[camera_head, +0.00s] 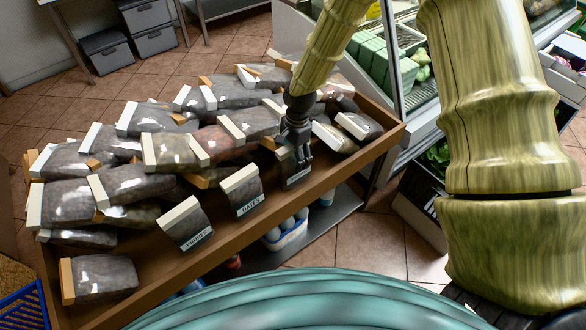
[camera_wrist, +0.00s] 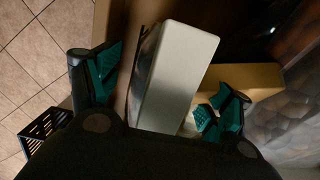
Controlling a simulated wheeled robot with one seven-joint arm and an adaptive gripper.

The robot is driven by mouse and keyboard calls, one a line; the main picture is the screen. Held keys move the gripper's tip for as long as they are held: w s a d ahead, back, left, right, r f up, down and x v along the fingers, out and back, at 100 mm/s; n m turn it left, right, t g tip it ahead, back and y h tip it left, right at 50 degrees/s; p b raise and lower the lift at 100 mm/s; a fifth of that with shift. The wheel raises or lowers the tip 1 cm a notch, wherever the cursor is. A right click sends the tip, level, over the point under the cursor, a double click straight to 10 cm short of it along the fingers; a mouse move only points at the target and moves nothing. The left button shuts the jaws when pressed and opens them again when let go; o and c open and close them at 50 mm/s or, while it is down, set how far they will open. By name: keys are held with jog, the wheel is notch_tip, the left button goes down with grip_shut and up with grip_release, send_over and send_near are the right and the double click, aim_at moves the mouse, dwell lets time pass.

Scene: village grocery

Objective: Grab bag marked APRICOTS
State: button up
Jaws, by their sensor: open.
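My gripper (camera_head: 297,152) is open and points down at the front edge of the wooden display tray. Directly below it, a bag with a pale top strip (camera_head: 282,154) stands at the tray's front; its label (camera_head: 298,177) is too small to read, so I cannot tell whether it says APRICOTS. In the wrist view, the pale strip of a bag (camera_wrist: 178,80) lies between the two teal-padded fingers of my gripper (camera_wrist: 158,95), with space to the right finger. To the left in the head view stand bags labelled DATES (camera_head: 246,190) and PRUNES (camera_head: 186,223).
The tray's front wall (camera_head: 345,158) runs close by the bag. Many similar bags (camera_head: 165,150) lie heaped behind and to the left. A glass-fronted fridge (camera_head: 385,90) stands at the right. A blue crate (camera_head: 25,308) is at bottom left. A lower shelf holds a white basket (camera_head: 287,233).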

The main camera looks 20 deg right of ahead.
grip_shut()
jog(key=shift+r, duration=0.1)
dwell(0.3)
